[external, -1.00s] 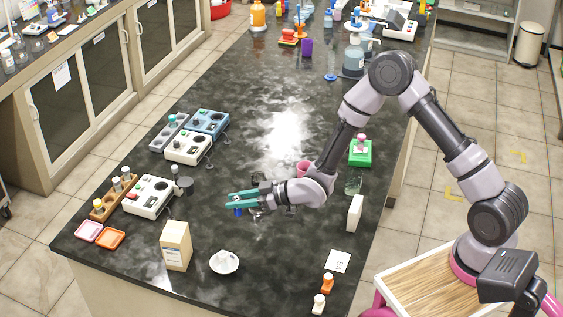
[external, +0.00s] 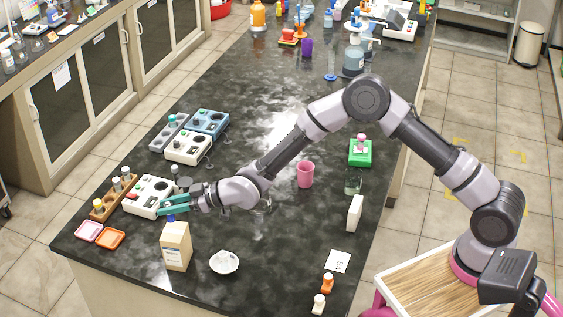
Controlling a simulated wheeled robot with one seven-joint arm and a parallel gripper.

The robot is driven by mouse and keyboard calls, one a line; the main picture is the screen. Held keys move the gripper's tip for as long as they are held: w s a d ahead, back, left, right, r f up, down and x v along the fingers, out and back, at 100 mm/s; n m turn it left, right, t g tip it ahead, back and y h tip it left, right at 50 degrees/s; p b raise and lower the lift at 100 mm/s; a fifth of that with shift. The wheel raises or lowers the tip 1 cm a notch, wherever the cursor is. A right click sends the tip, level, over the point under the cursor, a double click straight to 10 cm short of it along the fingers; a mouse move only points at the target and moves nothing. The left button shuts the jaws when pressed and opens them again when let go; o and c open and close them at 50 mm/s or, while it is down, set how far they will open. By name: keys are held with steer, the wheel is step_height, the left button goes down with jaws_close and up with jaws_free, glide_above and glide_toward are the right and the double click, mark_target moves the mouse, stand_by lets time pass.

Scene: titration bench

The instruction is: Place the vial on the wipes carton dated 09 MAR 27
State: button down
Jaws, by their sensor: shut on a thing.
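My gripper (external: 162,206) has teal fingers and is shut on a small vial with a blue part (external: 171,218). Most of the vial is hidden by the fingers or too small to make out. A cream carton (external: 176,248) with a label stands upright near the front left of the bench, and the vial shows right at its top. I cannot tell whether the vial touches the carton top or hangs above or behind it. The date on the label is too small to read. A white upright box (external: 355,213) stands at the right edge, its print not visible.
A white instrument (external: 150,195) and a wooden vial rack (external: 113,200) stand close left of my gripper. Pink and orange trays (external: 109,239) lie at the left edge. A white dish (external: 224,262) is right of the carton, a pink cup (external: 305,175) mid-bench.

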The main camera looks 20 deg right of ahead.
mark_target(170, 216)
steer(key=shift+f, duration=1.95)
steer(key=shift+f, duration=0.15)
steer(key=c, duration=0.6)
jaws_free()
steer(key=shift+r, duration=0.2)
steer(key=v, duration=1.2)
